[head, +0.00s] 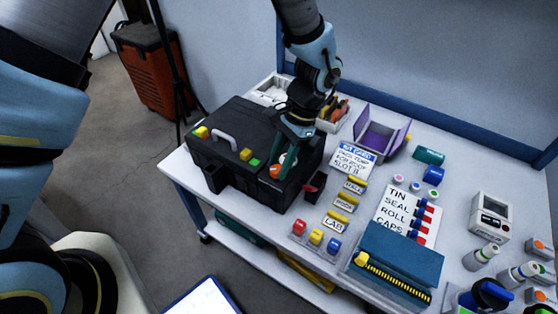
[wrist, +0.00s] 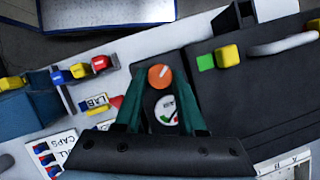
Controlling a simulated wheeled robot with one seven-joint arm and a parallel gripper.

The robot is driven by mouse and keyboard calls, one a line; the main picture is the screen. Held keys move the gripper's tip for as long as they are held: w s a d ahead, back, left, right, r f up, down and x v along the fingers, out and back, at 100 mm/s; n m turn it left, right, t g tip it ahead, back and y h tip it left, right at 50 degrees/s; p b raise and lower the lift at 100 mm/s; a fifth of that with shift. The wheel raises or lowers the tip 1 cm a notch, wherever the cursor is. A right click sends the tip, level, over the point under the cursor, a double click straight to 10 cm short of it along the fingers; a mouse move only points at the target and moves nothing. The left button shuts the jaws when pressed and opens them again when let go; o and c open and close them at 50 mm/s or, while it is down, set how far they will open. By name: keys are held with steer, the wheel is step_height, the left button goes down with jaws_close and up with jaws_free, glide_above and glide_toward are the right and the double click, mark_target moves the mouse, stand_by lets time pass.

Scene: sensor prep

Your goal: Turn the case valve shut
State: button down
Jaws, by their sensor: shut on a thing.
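The black case (head: 232,150) stands shut at the left of the table. Its valve is an orange knob (head: 275,172) with a white mark, on the case's right part. The knob also shows in the wrist view (wrist: 160,76), with a round gauge (wrist: 167,112) beside it. My gripper (head: 281,170) reaches down over the case, its green fingers on both sides of the knob. In the wrist view my gripper (wrist: 160,82) is shut on the knob. The exact finger contact is partly hidden.
A grey handle (head: 225,138), yellow latches (head: 246,154) and a green square (head: 254,162) are on the case. A purple open box (head: 378,136), yellow-topped labels (head: 346,202), coloured blocks (head: 316,237) and a blue box (head: 400,252) stand to the right.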

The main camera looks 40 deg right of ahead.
stand_by(0.4)
steer(key=c, duration=0.5)
jaws_free()
steer(key=b+v, duration=0.1)
steer(key=v, duration=0.9)
steer(key=shift+d+r, duration=0.2)
steer(key=shift+r, duration=0.15)
steer(key=shift+s, duration=0.1)
steer(key=w+a+r+n+g+h+p, duration=0.1)
steer(key=w+a+r+n, duration=0.25)
steer(key=w+a, duration=0.55)
steer(key=w+a+r+n+h+p, duration=0.1)
steer(key=w+a+r+n+h, duration=0.1)
steer(key=w+a+n, duration=0.5)
steer(key=w+a+r+n, duration=0.1)
steer(key=a+n, duration=0.1)
steer(key=a, duration=0.6)
steer(key=w+a+r+n+t+h+p, duration=0.1)
steer(key=w+a+n, duration=0.1)
steer(key=a, duration=0.7)
steer(key=w+a+r+n+t+p, duration=0.1)
steer(key=a+n, duration=0.3)
steer(key=a, duration=0.4)
steer(key=shift+w+a+r+h, duration=0.35)
steer(key=shift+w+r, duration=0.15)
steer(key=shift+r, duration=0.1)
